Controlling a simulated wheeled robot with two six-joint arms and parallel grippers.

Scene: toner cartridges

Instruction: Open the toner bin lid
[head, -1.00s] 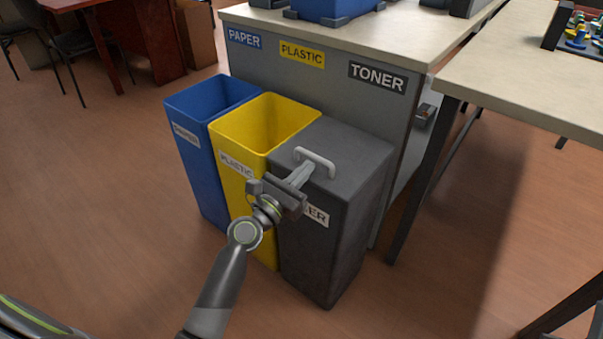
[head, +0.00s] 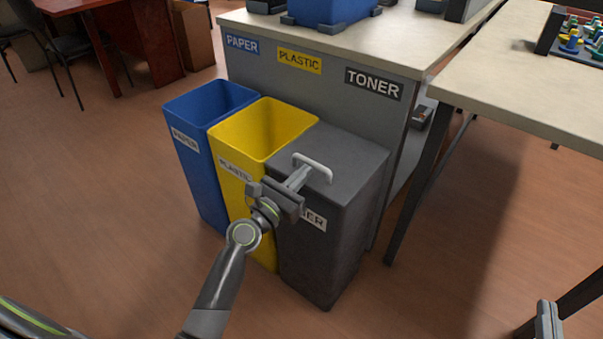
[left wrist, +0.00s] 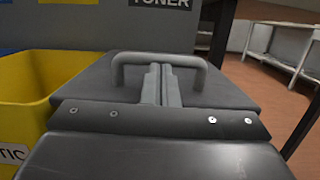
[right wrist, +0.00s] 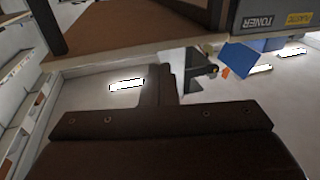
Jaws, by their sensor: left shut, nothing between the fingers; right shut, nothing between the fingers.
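The toner bin (head: 330,240) is dark grey with a flat lid (head: 350,160) that lies closed on top. A pale arched handle (head: 318,162) stands on the lid and shows in the left wrist view (left wrist: 160,58). My left gripper (head: 300,175) is shut and empty, its fingertips (left wrist: 160,70) at the handle's opening, close to the bar. I cannot tell whether they touch it or reach under it. My right gripper (head: 547,308) is shut and empty at the lower right, far from the bin; its fingers also show in the right wrist view (right wrist: 165,85).
An open yellow plastic bin (head: 235,150) and an open blue paper bin (head: 190,120) stand left of the toner bin. A labelled grey counter (head: 310,80) stands close behind. A table (head: 530,90) with dark legs is at the right. The floor (head: 100,220) at left is clear.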

